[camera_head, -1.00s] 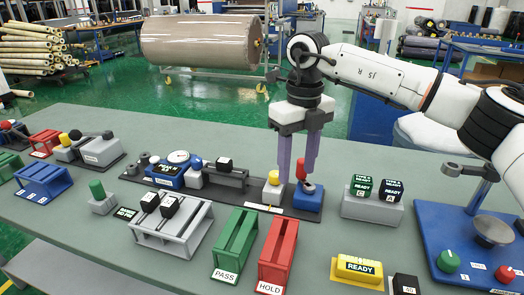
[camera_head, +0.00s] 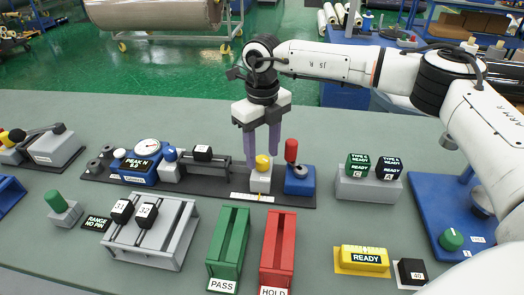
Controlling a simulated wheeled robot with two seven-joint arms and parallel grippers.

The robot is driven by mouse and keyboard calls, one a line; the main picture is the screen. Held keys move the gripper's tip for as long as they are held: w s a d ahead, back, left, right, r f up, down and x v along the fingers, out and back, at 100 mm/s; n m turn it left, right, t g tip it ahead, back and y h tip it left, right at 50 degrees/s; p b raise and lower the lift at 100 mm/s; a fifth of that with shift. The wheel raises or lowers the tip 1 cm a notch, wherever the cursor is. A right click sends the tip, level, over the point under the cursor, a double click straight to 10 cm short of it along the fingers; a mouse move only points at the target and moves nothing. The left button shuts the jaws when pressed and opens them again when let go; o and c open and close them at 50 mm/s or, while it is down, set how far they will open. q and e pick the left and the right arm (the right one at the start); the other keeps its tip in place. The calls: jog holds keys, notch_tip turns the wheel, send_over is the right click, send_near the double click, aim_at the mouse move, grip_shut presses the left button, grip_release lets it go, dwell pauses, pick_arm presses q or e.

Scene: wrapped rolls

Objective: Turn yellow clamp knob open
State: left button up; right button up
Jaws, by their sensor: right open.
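The yellow clamp knob (camera_head: 263,162) sits on a small light block (camera_head: 260,182) on the dark fixture base (camera_head: 215,189), in the middle of the table. My right gripper (camera_head: 262,160) points straight down over it, open, with its two purple fingers on either side of the knob or just behind it. I cannot tell whether the fingers touch the knob. A blue block (camera_head: 300,181) with a red-topped lever (camera_head: 291,150) stands close on the right of the knob. My left gripper is not in view.
The gauge unit (camera_head: 141,165) stands on the left part of the base. Green PASS (camera_head: 230,243) and red HOLD (camera_head: 278,248) trays lie in front. A grey rack (camera_head: 150,238) is front left.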

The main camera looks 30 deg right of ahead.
jog(key=shift+f, duration=0.5)
jog(key=c, duration=1.1)
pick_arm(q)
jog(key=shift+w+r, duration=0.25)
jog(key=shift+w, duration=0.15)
pick_arm(e)
jog(key=shift+o, duration=0.2)
